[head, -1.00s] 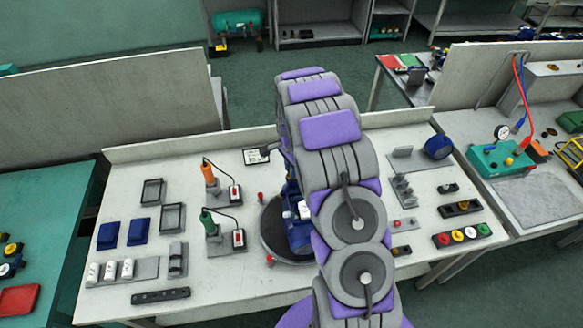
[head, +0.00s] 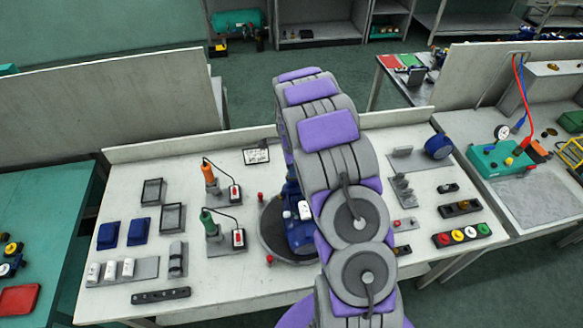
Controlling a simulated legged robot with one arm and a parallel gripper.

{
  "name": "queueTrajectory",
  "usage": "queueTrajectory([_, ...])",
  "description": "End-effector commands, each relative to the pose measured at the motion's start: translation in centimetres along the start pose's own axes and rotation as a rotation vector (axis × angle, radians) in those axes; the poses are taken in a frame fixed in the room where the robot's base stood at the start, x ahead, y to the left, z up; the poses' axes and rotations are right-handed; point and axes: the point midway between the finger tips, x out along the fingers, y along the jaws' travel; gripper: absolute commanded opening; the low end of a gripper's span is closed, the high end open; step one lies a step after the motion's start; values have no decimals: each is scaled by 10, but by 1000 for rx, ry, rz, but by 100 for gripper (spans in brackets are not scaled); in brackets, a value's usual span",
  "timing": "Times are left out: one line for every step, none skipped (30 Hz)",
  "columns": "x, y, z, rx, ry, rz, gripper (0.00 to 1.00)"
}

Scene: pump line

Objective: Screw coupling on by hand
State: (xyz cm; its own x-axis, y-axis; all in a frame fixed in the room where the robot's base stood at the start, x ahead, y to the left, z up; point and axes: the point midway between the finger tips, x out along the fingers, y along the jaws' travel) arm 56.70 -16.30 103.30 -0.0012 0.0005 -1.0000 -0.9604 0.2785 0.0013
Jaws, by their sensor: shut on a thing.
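A blue pump body (head: 297,232) with a white part on it stands on a dark round turntable (head: 268,240) at the middle of the bench. My arm hides its right side. My gripper is hidden behind my own arm links, so its jaws and anything in them do not show. I cannot make out the coupling in this view.
The pale bench (head: 130,185) holds an orange-handled screwdriver (head: 208,173) and a green-handled one (head: 209,221) in stands, left of the turntable. A blue round part (head: 438,147) and a button strip (head: 462,234) lie right.

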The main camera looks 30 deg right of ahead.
Motion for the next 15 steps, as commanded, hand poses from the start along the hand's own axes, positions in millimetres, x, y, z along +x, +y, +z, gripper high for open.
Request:
queueTrajectory([0,0,0,7,0,-1,0])
queueTrajectory([0,0,0,20,0,-1,0])
queueTrajectory([0,0,0,49,0,-1,0])
queueTrajectory([0,0,0,79,0,-1,0])
queueTrajectory([0,0,-1,112,1,-1,0])
queueTrajectory([0,0,-1,156,1,-2,0])
queueTrajectory([0,0,0,188,0,-2,0])
queueTrajectory([0,-1,0,217,0,-2,0])
queueTrajectory([0,-1,0,249,0,-1,0])
queueTrajectory([0,-1,0,268,0,-2,0])
queueTrajectory([0,-1,0,282,1,-1,0])
queueTrajectory([0,0,0,295,1,-1,0])
queueTrajectory([0,0,0,299,1,-1,0])
queueTrajectory([0,0,0,301,0,-1,0])
queueTrajectory([0,0,0,301,0,-1,0])
